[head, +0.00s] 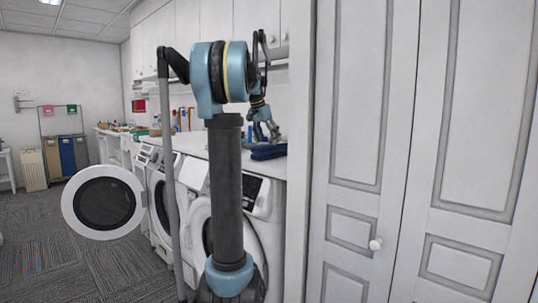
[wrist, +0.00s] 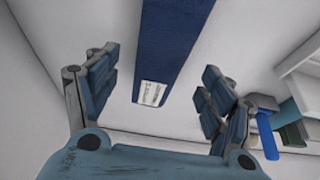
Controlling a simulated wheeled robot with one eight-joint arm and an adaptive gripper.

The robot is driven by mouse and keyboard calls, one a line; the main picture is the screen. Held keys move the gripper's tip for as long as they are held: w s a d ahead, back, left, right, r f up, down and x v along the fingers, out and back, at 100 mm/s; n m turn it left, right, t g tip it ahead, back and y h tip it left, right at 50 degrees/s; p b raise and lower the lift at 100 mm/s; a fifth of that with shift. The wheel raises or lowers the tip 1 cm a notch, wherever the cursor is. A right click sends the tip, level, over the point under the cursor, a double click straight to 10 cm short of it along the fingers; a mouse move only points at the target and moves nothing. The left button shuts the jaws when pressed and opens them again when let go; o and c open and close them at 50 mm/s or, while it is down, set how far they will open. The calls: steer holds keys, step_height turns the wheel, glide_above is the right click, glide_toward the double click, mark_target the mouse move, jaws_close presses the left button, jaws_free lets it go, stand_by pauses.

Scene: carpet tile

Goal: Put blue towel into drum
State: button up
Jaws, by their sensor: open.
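The blue towel (head: 268,151) lies folded on the white counter above the machines. In the wrist view the towel (wrist: 172,45) is a long blue strip with a white label, running between and beyond my fingers. My gripper (head: 264,133) is just above the counter beside the towel in the head view. In the wrist view my gripper (wrist: 158,93) is open, with its fingers apart on either side of the towel and nothing held. A front-loading washer with its round door (head: 104,202) swung open stands at left; its drum inside is hidden from this angle.
The white counter (head: 222,148) runs along the wall over several machines. Bottles (head: 180,119) stand farther back on it. Blue and green items (wrist: 280,130) are at the right in the wrist view. Tall white cabinet doors (head: 365,150) close off the right. Carpet at left is clear.

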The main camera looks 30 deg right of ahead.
mark_target(270, 147)
steer(key=shift+x, duration=2.65)
steer(key=c, duration=1.7)
